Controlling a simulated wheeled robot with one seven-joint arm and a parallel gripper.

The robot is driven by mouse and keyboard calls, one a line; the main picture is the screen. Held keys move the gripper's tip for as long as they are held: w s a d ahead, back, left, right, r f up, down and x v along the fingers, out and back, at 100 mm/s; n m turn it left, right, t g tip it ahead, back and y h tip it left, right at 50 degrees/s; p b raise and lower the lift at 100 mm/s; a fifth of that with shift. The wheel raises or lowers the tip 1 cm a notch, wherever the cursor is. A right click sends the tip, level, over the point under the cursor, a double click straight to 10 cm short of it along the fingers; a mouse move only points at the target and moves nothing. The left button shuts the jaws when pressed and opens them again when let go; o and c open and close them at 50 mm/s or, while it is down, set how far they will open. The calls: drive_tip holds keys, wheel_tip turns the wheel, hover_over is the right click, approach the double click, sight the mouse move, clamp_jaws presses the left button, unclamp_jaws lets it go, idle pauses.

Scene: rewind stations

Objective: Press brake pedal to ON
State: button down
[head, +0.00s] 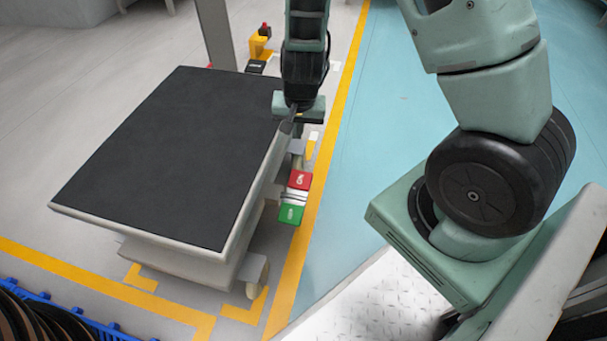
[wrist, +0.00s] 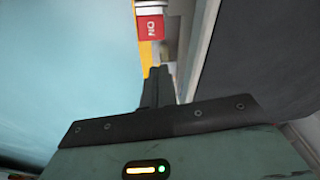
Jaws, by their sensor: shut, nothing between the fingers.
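The brake pedal is at the right side of a cart, low near the floor. Its red part (head: 300,180), lettered ON, and its green part (head: 291,214) sit either side of a pale ribbed middle. In the wrist view the red part (wrist: 151,27) shows at the top, beyond the fingertips. My gripper (head: 291,124) is shut and empty, pointing down beside the cart's right edge, farther back than the pedal. The gripper also shows in the wrist view (wrist: 159,72), with its fingers together. It looks apart from the pedal.
The cart's dark flat top (head: 165,150) fills the left, its pale rim close to my gripper. A yellow floor line (head: 318,190) runs beside the pedal. Blue floor (head: 385,130) to the right is clear. A blue crate edge (head: 60,305) shows front left.

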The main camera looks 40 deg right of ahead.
sight(308, 173)
wheel_tip(308, 173, down, 6)
drive_tip(key=d+m+h, duration=0.1)
drive_tip(key=d+m, duration=0.1)
drive_tip(key=shift+s+d+r, duration=0.15)
idle(0.4)
drive_tip(key=b+x, duration=0.3)
drive_tip(key=x, duration=0.1)
drive_tip(key=b+x, duration=0.3)
drive_tip(key=x, duration=0.2)
drive_tip(key=b+x, duration=0.3)
drive_tip(key=x, duration=0.2)
drive_tip(key=shift+s+d, duration=0.1)
drive_tip(key=shift+s, duration=0.15)
